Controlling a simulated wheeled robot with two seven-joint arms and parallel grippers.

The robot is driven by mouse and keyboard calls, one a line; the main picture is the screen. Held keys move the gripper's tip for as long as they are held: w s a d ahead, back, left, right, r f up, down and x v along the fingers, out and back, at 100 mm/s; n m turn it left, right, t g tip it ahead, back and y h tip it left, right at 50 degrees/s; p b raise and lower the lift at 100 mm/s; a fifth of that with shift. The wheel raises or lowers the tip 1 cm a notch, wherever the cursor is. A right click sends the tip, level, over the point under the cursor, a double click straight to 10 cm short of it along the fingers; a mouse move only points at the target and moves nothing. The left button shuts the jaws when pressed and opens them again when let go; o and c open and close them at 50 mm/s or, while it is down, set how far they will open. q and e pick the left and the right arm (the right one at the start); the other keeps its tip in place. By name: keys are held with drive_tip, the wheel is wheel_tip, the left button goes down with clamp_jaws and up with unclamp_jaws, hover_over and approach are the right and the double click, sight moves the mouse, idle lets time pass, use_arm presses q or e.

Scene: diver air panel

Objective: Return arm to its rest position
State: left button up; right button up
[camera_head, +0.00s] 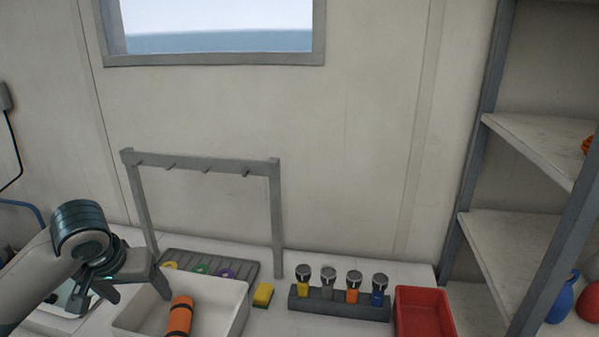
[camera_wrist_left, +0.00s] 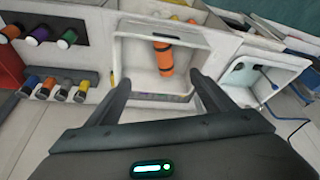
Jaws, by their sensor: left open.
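My left arm comes in from the left in the head view. Its gripper (camera_head: 138,287) hangs over the left side of the white bin (camera_head: 237,309). In the left wrist view the two fingers of the left gripper (camera_wrist_left: 160,84) are spread apart with nothing between them. Beyond the fingertips lies an orange roll with dark bands (camera_wrist_left: 164,58) inside the white bin (camera_wrist_left: 128,50). The orange roll also shows in the head view (camera_head: 180,318), apart from the gripper. My right gripper is in neither view.
A grey rack with pegs (camera_head: 205,164) stands behind the bin. A slotted tray (camera_head: 243,268) with coloured rings, a yellow block (camera_head: 263,294), a holder (camera_head: 340,306) with several capped cylinders and a red bin (camera_head: 425,312) fill the table. Grey shelves (camera_head: 535,145) stand at right.

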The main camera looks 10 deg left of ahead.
use_arm(q)
drive_tip(key=s+d+f+m+h, duration=0.15)
drive_tip(key=s+d+f, duration=0.35)
drive_tip(key=f, duration=0.5)
drive_tip(key=s+d+f+m+h, duration=0.1)
drive_tip(key=s+d+f+m, duration=0.2)
drive_tip(key=d+f, duration=0.55)
drive_tip(key=s+d+f, duration=0.1)
drive_tip(key=s+f, duration=0.5)
drive_tip(key=s, duration=0.3)
drive_tip(key=s+d+f, duration=0.1)
drive_tip(key=s+f, duration=0.4)
drive_tip(key=s, duration=0.4)
wheel_tip(320, 180, down, 35)
drive_tip(key=s+g+y+b, duration=0.1)
drive_tip(key=g+b, duration=0.1)
drive_tip(key=b, duration=0.5)
drive_tip(key=s+a+f+b, duration=0.1)
drive_tip(key=s+f+b, duration=0.2)
drive_tip(key=s+f, duration=0.6)
drive_tip(key=s+a+f+g+b, duration=0.1)
drive_tip(key=s+f+b, duration=0.3)
drive_tip(key=s+f, duration=0.5)
wheel_tip(320, 180, down, 8)
drive_tip(key=shift+s+a+r+m, duration=0.1)
drive_tip(key=shift+s+a+m, duration=0.35)
drive_tip(key=shift+a, duration=0.35)
